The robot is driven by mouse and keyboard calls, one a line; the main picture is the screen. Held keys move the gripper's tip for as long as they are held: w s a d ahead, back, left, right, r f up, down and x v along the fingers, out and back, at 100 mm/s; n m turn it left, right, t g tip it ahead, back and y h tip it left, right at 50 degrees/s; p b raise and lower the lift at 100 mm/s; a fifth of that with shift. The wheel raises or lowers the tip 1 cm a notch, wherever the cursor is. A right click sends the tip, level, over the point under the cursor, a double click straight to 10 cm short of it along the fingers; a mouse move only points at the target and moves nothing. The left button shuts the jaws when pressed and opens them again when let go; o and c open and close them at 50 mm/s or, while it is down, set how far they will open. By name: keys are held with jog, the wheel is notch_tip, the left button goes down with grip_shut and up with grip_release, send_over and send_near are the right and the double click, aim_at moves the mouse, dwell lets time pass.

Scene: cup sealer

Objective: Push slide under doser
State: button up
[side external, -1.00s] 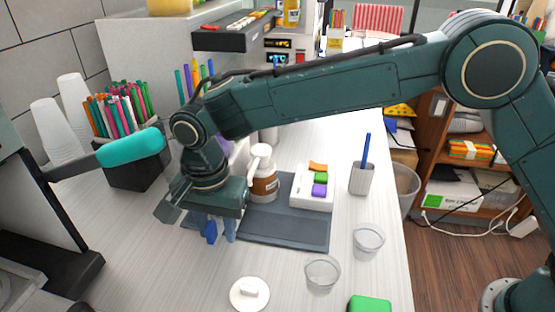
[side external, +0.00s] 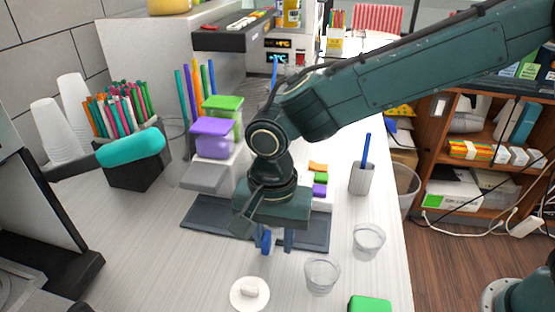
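My gripper (side external: 276,243) points down above the front of the dark grey mat (side external: 205,217), with a gap between its blue-grey fingers and nothing visible in it. Behind and left of it stands a white unit with a purple box (side external: 213,138) and a green-lidded box (side external: 224,110), possibly the doser. A light grey sloping piece (side external: 205,177) juts from the unit's front, possibly the slide. I cannot tell for sure which parts are the slide and doser. My gripper is apart from the grey piece, to its right and nearer the camera.
Two clear cups (side external: 322,275) (side external: 369,242) and a white disc with a knob (side external: 250,293) stand in front. A white holder with a blue pen (side external: 362,178) is at right.

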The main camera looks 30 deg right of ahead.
jog(key=shift+s+d, duration=0.95)
jog(key=shift+d, duration=0.05)
jog(key=shift+s+d+r, duration=0.15)
jog(key=shift+r, duration=0.05)
notch_tip(320, 180, up, 13)
jog(key=s+d+r+n+t, duration=0.1)
jog(key=d+r+n, duration=0.1)
jog(key=d, duration=0.8)
jog(key=shift+s+r+y, duration=0.2)
jog(key=shift+r+y, duration=0.2)
jog(key=shift+r, duration=0.4)
jog(key=shift+d+n, duration=0.15)
jog(key=shift+n, duration=0.15)
